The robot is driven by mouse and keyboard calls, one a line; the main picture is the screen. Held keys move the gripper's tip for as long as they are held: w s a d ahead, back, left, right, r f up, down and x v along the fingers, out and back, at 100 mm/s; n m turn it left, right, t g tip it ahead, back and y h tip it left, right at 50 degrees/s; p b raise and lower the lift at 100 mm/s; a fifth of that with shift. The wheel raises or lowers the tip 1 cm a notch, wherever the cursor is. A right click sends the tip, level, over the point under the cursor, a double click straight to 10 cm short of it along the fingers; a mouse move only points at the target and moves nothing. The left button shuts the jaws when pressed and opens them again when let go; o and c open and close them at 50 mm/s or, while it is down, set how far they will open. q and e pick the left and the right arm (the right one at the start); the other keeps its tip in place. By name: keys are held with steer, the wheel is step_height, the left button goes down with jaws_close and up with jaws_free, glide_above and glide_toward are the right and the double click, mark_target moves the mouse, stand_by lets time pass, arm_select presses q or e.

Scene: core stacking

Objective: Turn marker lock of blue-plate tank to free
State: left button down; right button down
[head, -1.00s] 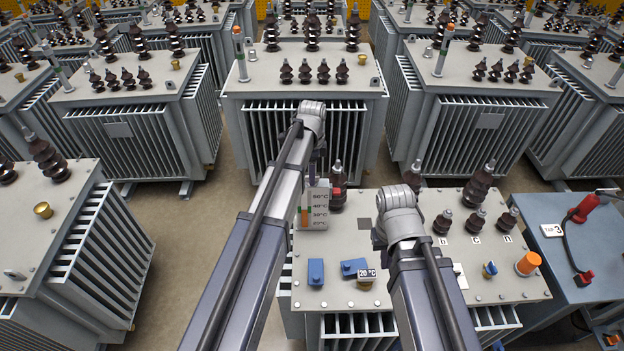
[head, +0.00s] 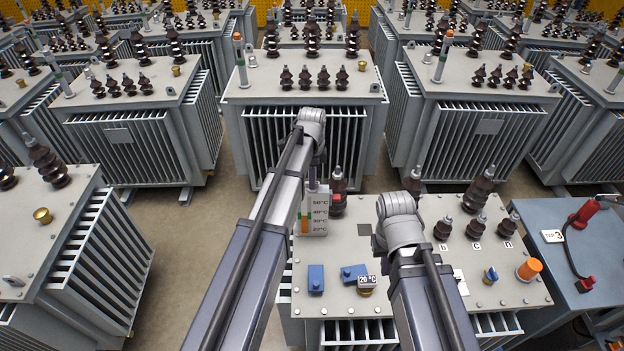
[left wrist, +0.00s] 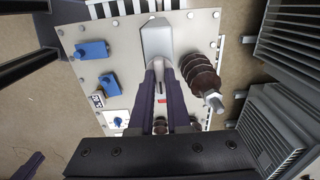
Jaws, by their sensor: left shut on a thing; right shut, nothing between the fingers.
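The grey-topped tank (head: 340,300) stands in front of me. A grey housing with a temperature scale (head: 314,218) stands at its upper left; its grey body shows in the left wrist view (left wrist: 157,38). My left gripper (left wrist: 158,66) is shut on this housing. In the head view that gripper is mostly hidden. A blue knob (head: 490,274) sits near an orange cap (head: 528,269). The left wrist view shows a blue knob on a white plate (left wrist: 118,121). My right gripper is hidden behind its arm.
Dark ribbed insulators (head: 478,190) rise along the tank's far side; one (left wrist: 202,76) stands close beside my left fingers. A blue bench (head: 556,262) with a red clip and cable (head: 585,213) is at the right. Other tanks (head: 305,90) fill the background.

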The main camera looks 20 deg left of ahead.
arm_select(q)
steer(key=shift+n, duration=0.3)
steer(key=n, duration=0.3)
steer(key=shift+n, duration=0.4)
steer(key=n, duration=0.4)
steer(key=shift+n, duration=0.3)
steer(key=n, duration=0.8)
steer(key=shift+n, duration=0.6)
steer(key=c, duration=0.9)
jaws_free()
